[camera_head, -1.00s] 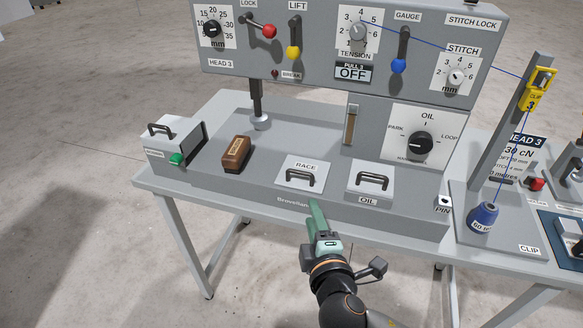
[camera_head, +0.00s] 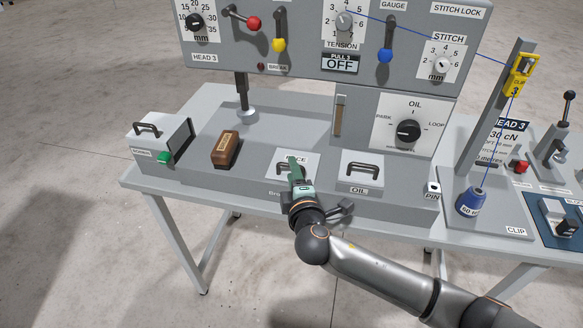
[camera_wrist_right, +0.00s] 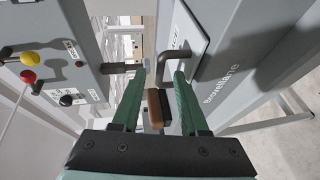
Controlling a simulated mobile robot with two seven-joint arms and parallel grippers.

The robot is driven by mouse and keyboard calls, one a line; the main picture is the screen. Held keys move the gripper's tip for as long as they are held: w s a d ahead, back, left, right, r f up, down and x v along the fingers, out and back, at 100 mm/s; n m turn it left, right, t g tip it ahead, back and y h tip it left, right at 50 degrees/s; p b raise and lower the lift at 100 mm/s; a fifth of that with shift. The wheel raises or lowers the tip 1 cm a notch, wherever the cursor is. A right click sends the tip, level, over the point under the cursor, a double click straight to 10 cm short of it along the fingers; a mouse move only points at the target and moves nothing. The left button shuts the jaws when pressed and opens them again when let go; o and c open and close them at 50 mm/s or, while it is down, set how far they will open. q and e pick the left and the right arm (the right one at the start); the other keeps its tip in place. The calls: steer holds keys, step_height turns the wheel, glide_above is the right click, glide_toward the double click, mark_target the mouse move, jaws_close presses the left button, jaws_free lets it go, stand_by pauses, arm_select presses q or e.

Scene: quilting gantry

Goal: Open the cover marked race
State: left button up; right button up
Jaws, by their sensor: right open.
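The cover marked race (camera_head: 311,163) is a pale flat plate on the grey machine bed, lying closed. Its dark handle (camera_head: 282,168) is partly hidden by my right gripper (camera_head: 293,163), which reaches over the cover from the front. In the right wrist view the cover (camera_wrist_right: 188,28) is at the top right, with part of its label showing. Its handle (camera_wrist_right: 172,53) is at the tips of the green fingers (camera_wrist_right: 160,78), which stand apart on either side of it. I cannot tell whether they touch it. My left gripper is out of view.
The oil cover (camera_head: 376,184) with a similar handle is just to the right. A brown wooden block (camera_head: 225,149) lies to the left, beside a grey box (camera_head: 150,143) with a green button. The machine's upright panel (camera_head: 300,60) stands behind.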

steer(key=shift+w+a+f, duration=0.1)
steer(key=shift+w+f, duration=0.05)
steer(key=shift+w, duration=0.7)
jaws_close()
steer(key=shift+f, duration=0.1)
stand_by(0.8)
